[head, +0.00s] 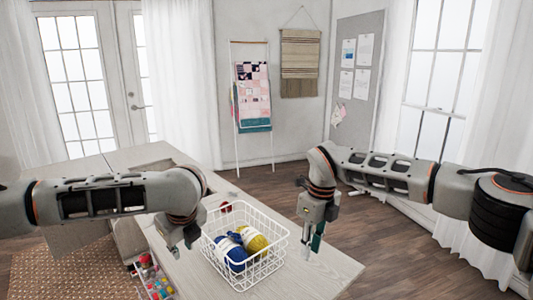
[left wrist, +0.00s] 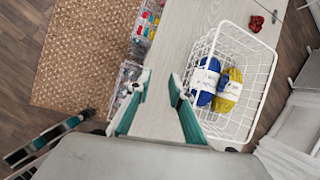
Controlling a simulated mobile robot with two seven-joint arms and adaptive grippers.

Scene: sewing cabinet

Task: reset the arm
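My left gripper (head: 181,250) hangs over the white cabinet top, left of the wire basket. In the left wrist view its teal-padded fingers (left wrist: 158,78) stand apart with nothing between them. My right gripper (head: 312,252) points down at the right of the basket, near the right edge of the top. A teal pad shows on it, its fingers look apart, and I see nothing held. Both arms reach inward over the workspace.
The white wire basket (head: 283,232) holds blue yarn (head: 230,253) and yellow yarn (head: 252,238). A small red item (left wrist: 257,23) lies behind it. Clear bins with colourful supplies (head: 152,275) sit beside the cabinet at the left. A woven rug (head: 60,270) covers the floor there.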

